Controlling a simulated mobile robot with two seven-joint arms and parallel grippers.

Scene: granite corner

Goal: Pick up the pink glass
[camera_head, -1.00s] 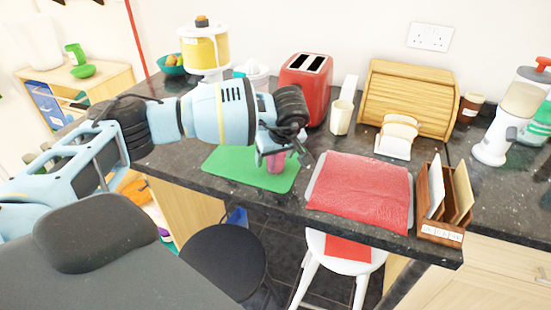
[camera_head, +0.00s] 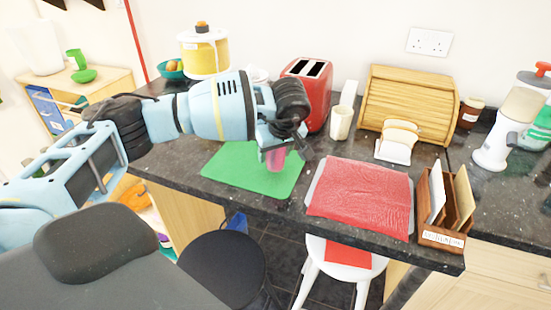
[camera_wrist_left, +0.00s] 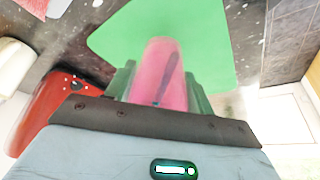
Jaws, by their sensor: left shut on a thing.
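The pink glass (camera_head: 275,158) is held in my left gripper (camera_head: 272,148), above the green mat (camera_head: 232,168) on the dark granite counter. In the left wrist view the pink glass (camera_wrist_left: 158,75) stands between the two greenish fingers, which are shut on it. The green mat (camera_wrist_left: 112,38) lies beyond it there. The upper part of the glass is hidden by the gripper in the head view. My right gripper is not in view.
A red cloth-covered tray (camera_head: 360,192) and a letter rack (camera_head: 440,235) sit to the right. A yellow container (camera_head: 204,55) stands at the back left.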

